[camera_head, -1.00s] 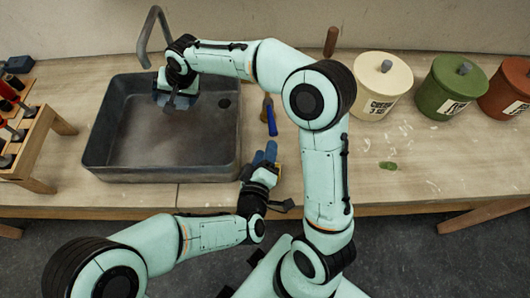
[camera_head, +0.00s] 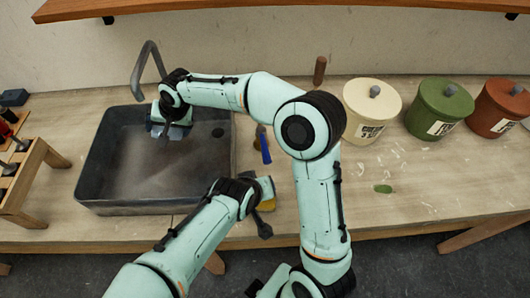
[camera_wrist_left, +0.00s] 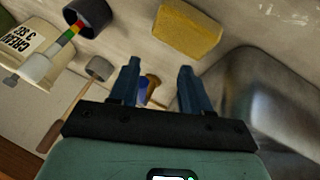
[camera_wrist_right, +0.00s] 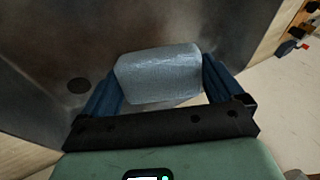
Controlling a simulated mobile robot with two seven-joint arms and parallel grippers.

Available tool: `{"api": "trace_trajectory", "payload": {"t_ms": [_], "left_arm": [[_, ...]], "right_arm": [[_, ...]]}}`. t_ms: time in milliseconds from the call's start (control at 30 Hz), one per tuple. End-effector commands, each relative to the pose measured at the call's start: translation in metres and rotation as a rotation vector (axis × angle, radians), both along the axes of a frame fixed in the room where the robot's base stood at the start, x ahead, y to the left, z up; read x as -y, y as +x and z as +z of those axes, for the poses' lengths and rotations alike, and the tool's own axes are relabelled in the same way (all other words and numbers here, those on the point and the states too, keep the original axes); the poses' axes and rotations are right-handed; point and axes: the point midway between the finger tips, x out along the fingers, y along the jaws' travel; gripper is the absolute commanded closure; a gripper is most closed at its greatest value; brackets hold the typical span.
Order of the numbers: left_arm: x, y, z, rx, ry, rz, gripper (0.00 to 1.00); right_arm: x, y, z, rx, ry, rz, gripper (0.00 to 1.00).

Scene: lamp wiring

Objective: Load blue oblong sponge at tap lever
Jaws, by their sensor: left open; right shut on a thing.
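The blue oblong sponge (camera_wrist_right: 158,75) looks pale grey-blue in the right wrist view. It sits between the fingers of my right gripper (camera_wrist_right: 158,88), which is shut on it. In the head view my right gripper (camera_head: 168,132) is over the back of the dark sink (camera_head: 88,165). The bent grey tap (camera_head: 138,72) stands just behind and left of it; its lever is not clear to me. My left gripper (camera_wrist_left: 158,80) is open and empty near the sink's right side. A yellow sponge (camera_wrist_left: 190,30) lies ahead of its fingers.
A blue-handled tool (camera_head: 264,148) lies right of the sink. Cream (camera_head: 370,112), green (camera_head: 438,108) and red (camera_head: 500,108) canisters stand at the back right. A wooden rack (camera_head: 30,180) stands left. A shelf (camera_head: 300,5) crosses above.

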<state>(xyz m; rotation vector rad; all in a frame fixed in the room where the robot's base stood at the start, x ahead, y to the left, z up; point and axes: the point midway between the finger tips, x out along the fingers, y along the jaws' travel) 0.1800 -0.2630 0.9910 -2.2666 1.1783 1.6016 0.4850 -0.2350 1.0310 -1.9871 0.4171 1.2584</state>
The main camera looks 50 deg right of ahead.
Motion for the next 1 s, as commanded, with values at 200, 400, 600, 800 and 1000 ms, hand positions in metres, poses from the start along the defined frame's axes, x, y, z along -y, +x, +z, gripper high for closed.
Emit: {"api": "trace_trajectory", "payload": {"t_ms": [200,400,600,800,1000], "left_arm": [[-0.021,0.008,0.013,0.03,0.126,0.003,0.53],[-0.013,0.015,0.014,0.033,0.148,0.005,0.53],[0.02,0.028,0.013,0.032,0.148,0.004,0.53],[0.052,0.041,0.013,0.033,0.146,0.003,0.53],[0.079,0.053,0.013,0.031,0.145,0.004,0.53]], "right_arm": [[0.0,0.0,0.0,0.0,0.0,0.0,0.3],[0.0,0.0,0.0,0.0,0.0,0.0,0.3],[0.0,0.0,0.0,0.0,0.0,0.0,0.3],[0.0,0.0,0.0,0.0,0.0,0.0,0.3],[0.0,0.0,0.0,0.0,0.0,0.0,0.3]]}}
